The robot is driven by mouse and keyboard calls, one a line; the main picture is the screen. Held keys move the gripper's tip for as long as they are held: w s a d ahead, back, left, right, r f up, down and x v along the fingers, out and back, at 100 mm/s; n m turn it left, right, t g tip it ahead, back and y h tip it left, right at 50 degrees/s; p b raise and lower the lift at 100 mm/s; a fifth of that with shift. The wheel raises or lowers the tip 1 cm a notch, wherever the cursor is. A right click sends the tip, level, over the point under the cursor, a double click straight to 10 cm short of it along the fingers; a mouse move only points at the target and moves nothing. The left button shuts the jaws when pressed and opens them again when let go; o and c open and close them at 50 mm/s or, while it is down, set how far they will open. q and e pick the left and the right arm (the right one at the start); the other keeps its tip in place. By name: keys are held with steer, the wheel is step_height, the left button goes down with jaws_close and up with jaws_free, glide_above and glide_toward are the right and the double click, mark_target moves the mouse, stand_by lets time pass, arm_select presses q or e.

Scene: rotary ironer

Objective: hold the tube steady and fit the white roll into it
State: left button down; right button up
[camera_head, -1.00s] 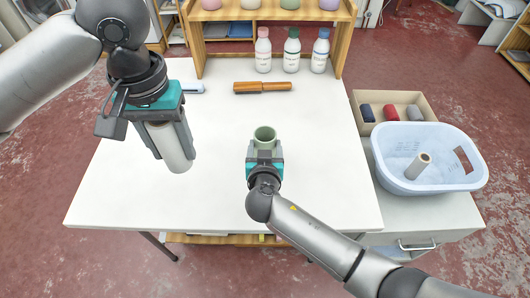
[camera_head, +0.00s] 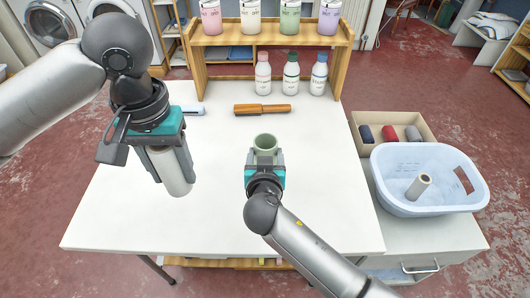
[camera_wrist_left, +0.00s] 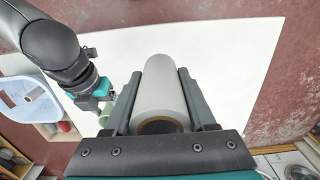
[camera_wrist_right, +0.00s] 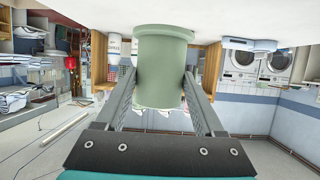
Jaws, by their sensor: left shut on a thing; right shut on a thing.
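The white roll (camera_head: 172,172) is upright in my left gripper (camera_head: 170,168), which is shut on it above the left part of the table. In the left wrist view the roll (camera_wrist_left: 160,95) lies between both fingers, its near end showing a brown core. The green tube (camera_head: 265,143) is near the middle of the table, open end up. My right gripper (camera_head: 265,160) is shut on the tube from the front. In the right wrist view the tube (camera_wrist_right: 160,70) sits between the fingers. The roll is to the left of the tube, apart from it.
A brown-handled tool (camera_head: 262,109) lies behind the tube, before a wooden shelf (camera_head: 197,70) with several bottles. At right stand a blue basket (camera_head: 400,200) holding another roll (camera_head: 419,186) and a box (camera_head: 427,127) of coloured rolls. The table's front (camera_head: 200,225) is clear.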

step_height(320, 180, down, 6)
steer(key=shift+s+a+f, duration=0.1)
stand_by(0.4)
steer(key=shift+f, duration=1.25)
steer(key=shift+f, duration=0.2)
steer(key=o, duration=1.3)
steer(key=shift+r, duration=0.3)
steer(key=shift+c, duration=0.5)
steer(key=c, duration=1.3)
